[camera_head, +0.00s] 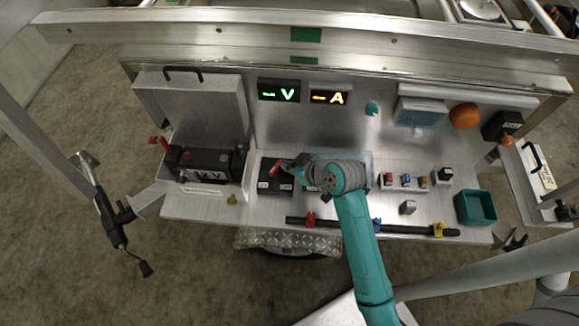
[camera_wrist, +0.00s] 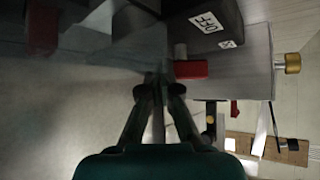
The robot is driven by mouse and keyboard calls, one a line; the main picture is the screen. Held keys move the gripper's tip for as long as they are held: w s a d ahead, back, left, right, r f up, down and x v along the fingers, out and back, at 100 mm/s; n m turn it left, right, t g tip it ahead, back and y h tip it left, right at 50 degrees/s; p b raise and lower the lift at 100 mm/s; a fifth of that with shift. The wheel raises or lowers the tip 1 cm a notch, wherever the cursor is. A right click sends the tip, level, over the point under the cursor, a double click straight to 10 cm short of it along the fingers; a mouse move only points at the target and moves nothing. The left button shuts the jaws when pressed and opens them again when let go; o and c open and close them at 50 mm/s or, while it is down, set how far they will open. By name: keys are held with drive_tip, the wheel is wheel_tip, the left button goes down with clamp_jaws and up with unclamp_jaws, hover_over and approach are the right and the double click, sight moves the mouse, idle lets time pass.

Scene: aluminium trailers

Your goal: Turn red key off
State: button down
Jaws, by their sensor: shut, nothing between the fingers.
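The red key (camera_head: 275,168) sits on a black switch box (camera_head: 272,183) with small white labels, left of my arm on the aluminium shelf. In the wrist view a red bar (camera_wrist: 190,69), which looks like the key, stands out beside the black box (camera_wrist: 208,22) with its OFF label. My gripper (camera_wrist: 160,82) is shut and empty, its tips just left of the red bar. I cannot tell whether they touch it. In the head view my gripper (camera_head: 290,163) is partly hidden by my wrist, close to the key's right side.
A battery (camera_head: 205,163) with a red clamp stands left in an open compartment. Lit V (camera_head: 279,91) and A (camera_head: 328,96) displays are on the back panel. Small coloured plugs (camera_head: 405,181) and a green bin (camera_head: 475,207) lie right. A black bar (camera_head: 340,224) runs along the front.

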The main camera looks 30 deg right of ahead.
drive_tip(key=shift+w+d, duration=0.3)
drive_tip(key=shift+w, duration=1.3)
idle(1.5)
